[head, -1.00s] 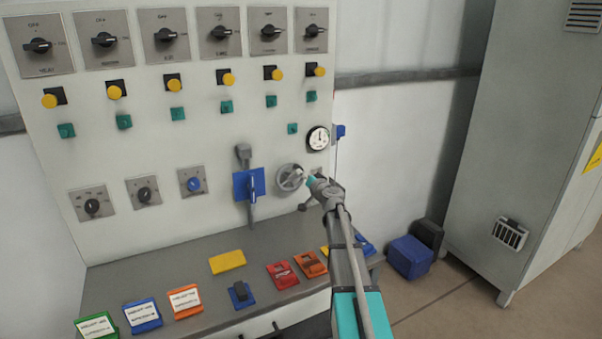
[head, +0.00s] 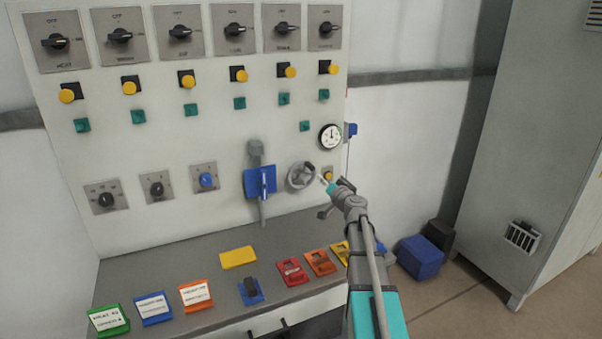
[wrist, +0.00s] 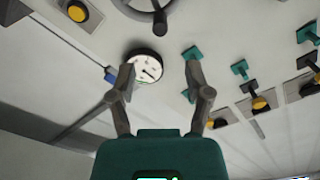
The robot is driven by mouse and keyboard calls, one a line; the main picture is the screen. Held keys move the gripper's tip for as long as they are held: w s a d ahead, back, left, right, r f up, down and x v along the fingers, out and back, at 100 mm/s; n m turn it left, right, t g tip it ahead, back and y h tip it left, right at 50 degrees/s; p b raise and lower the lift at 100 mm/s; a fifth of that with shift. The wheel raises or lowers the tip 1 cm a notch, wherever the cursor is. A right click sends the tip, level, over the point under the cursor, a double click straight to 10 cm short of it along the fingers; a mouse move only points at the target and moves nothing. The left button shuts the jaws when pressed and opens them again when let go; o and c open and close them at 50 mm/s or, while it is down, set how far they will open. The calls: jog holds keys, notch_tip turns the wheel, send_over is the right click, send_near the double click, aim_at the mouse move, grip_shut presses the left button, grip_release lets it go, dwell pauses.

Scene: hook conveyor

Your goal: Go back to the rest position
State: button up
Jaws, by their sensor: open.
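My gripper (wrist: 161,85) is open and empty in the wrist view, its two fingers spread in front of the panel. A round white gauge (wrist: 145,66) shows between and beyond the fingers, partly covered by the left one. In the head view my gripper (head: 328,182) is at the lower right of the control panel (head: 225,135), just right of the grey handwheel (head: 301,175) and below the gauge (head: 330,137). I cannot tell the exact gap to the panel.
The desk (head: 210,245) below the panel carries several coloured blocks, such as a yellow one (head: 238,257) and a red one (head: 292,271). A blue bin (head: 420,257) stands on the floor at right, near a grey cabinet (head: 535,140). Floor between them is open.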

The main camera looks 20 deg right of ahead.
jog(key=s+a+f+n+g+y+p, duration=0.1)
jog(key=s+a+f+n+g+y, duration=0.15)
jog(key=a, duration=0.55)
jog(key=s+a+f+n+g+y+p, duration=0.1)
jog(key=s+a+f+n+g, duration=0.2)
jog(key=a, duration=0.5)
jog(key=s+a+f+n+g+y+p, duration=0.1)
jog(key=s+a+f+n+g+y, duration=0.15)
jog(key=s+a+g, duration=0.4)
jog(key=s+a+f+g+h+p, duration=0.1)
jog(key=s+a+f+g+h, duration=0.1)
jog(key=s, duration=0.6)
jog(key=s+a+f+g+h+p, duration=0.1)
jog(key=s+a+f+g+h, duration=0.2)
jog(key=s, duration=0.6)
jog(key=shift+s+a+f+m+g+h, duration=0.3)
jog(key=shift+a+m+g+h, duration=0.15)
jog(key=shift+h, duration=0.35)
jog(key=shift+w, duration=0.15)
